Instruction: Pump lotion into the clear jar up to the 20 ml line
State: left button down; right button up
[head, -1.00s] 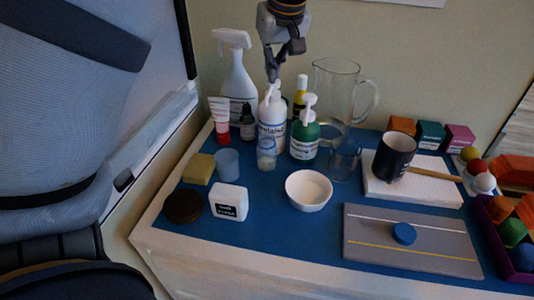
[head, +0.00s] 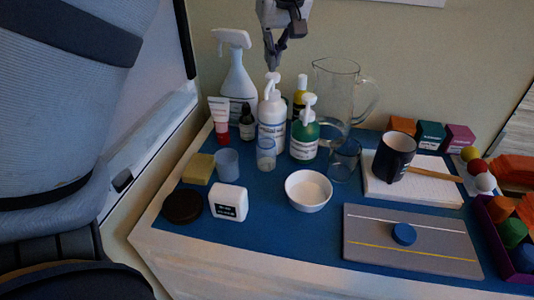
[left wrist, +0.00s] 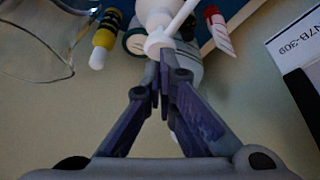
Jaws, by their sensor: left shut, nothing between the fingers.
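The white lotion pump bottle (head: 271,125) stands upright at the back of the blue table top, its pump head (head: 271,82) raised. A small clear jar (head: 266,156) stands directly in front of it; something pale shows low inside, but its level and the 20 ml line are too small to read. My left gripper (head: 271,66) is shut and empty, its fingertips just above the pump head. In the left wrist view the closed fingertips (left wrist: 160,62) are over the white pump head (left wrist: 156,40); contact cannot be told. My right gripper is not in view.
A green pump bottle (head: 305,138), a yellow bottle (head: 300,92), a clear pitcher (head: 336,92), a spray bottle (head: 238,82) and a red-capped tube (head: 219,115) crowd around the bottle.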

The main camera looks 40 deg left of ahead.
aim_at(273, 74)
pick_arm(q)
jog(key=shift+f, duration=1.5)
jog(key=shift+r, duration=1.5)
notch_tip(273, 74, up, 6)
jog(key=shift+f, duration=0.1)
